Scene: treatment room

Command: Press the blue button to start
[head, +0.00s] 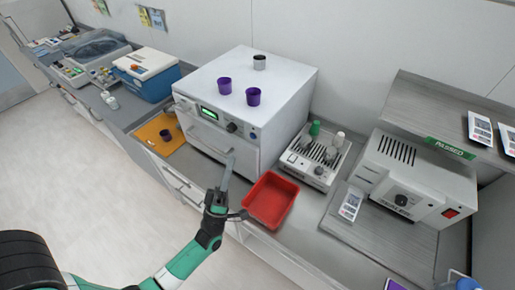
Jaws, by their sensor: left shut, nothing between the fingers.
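A large white machine (245,90) stands on the counter, with a green lit display (209,113) and a dark knob (231,127) on its front. A tiny bluish spot (253,134) shows at the right of this panel; it is too small to tell whether it is the blue button. My left gripper (229,163) is shut and empty, its fingers pointing up in front of the machine's lower front, below the panel. I cannot tell whether it touches the machine. My right gripper is not in view.
A red tray (271,200) lies just right of my left gripper. Two purple cups (253,96) and a grey one (259,62) stand on the machine. A small white device (309,165) and a larger one (413,185) stand to the right. An orange mat (151,133) lies left.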

